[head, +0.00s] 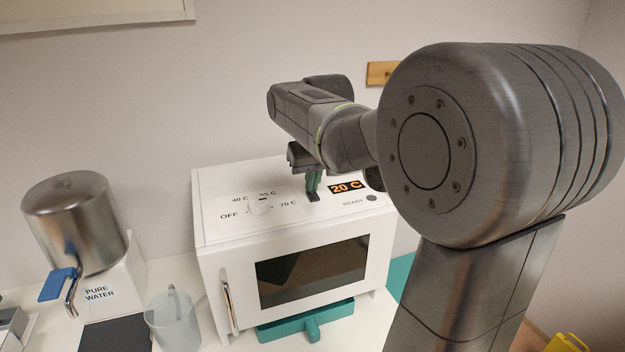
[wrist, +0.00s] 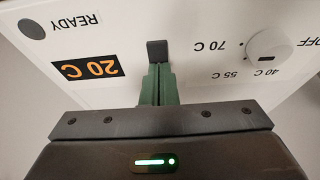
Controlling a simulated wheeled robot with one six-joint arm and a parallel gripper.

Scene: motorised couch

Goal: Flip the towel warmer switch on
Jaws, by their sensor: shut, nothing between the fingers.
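The towel warmer (head: 290,225) is a white box with a dark glass door, standing on the counter. Its sloped top panel carries a round white dial (head: 261,204) marked OFF, 40 C, 55 C and 70 C, and an orange display (head: 346,187) reading 20 C. A small dark switch (wrist: 157,51) sits between the dial and the display; the dial (wrist: 268,46) and the display (wrist: 87,70) also show in the wrist view. My gripper (head: 313,193) has green fingers, shut and empty, with their tips right at the switch. I cannot tell whether they touch it. The READY lamp (wrist: 32,28) is dark grey.
A metal water tank (head: 75,222) labelled PURE WATER, with a blue tap lever (head: 57,284), stands at the left. A clear jug (head: 173,322) is between it and the warmer. A teal object (head: 306,322) lies before the door. A wall is close behind.

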